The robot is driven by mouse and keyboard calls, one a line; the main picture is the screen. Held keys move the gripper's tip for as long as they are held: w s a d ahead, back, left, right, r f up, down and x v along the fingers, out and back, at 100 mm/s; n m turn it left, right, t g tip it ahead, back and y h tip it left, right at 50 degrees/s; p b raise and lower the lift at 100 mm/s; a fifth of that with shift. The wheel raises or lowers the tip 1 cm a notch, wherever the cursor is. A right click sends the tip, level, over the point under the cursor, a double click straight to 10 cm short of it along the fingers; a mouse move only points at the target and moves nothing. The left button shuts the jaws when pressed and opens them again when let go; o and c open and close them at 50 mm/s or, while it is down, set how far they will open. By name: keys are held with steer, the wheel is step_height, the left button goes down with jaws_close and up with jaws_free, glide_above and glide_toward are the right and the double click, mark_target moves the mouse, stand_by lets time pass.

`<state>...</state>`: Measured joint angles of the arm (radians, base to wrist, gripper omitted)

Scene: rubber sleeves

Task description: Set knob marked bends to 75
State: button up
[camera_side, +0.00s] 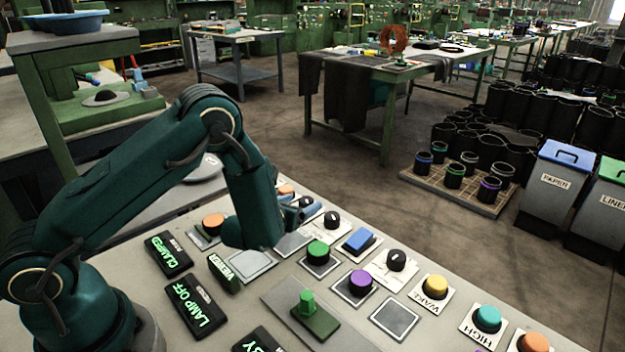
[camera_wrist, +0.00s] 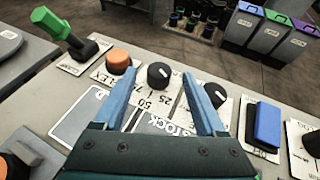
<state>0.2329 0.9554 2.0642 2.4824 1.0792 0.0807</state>
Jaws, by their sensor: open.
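My gripper (camera_wrist: 161,74) is open, its two blue fingers apart and pointing forward over the panel. A black round knob (camera_wrist: 159,77) with a white pointer line shows between the fingertips in the wrist view; I cannot tell whether they touch it. Its pale plate carries scale numbers, with 50 and 25 readable. The word bends is not readable, and the exact setting is unclear. A second black knob (camera_wrist: 216,94) stands just right of the right finger, partly hidden. In the side view my gripper (camera_side: 298,208) is low at the panel's far side, left of a black knob (camera_side: 332,219).
An orange button (camera_wrist: 118,61) stands left of the fingers and a blue rocker (camera_wrist: 267,124) to the right. A green-handled lever (camera_wrist: 60,30) rises at the far left. In the side view, green (camera_side: 318,252) and purple (camera_side: 361,282) buttons and another knob (camera_side: 396,259) stand nearer.

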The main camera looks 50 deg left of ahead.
mark_target(305, 200)
steer(key=shift+x, duration=1.95)
steer(key=shift+a, duration=0.1)
jaws_close()
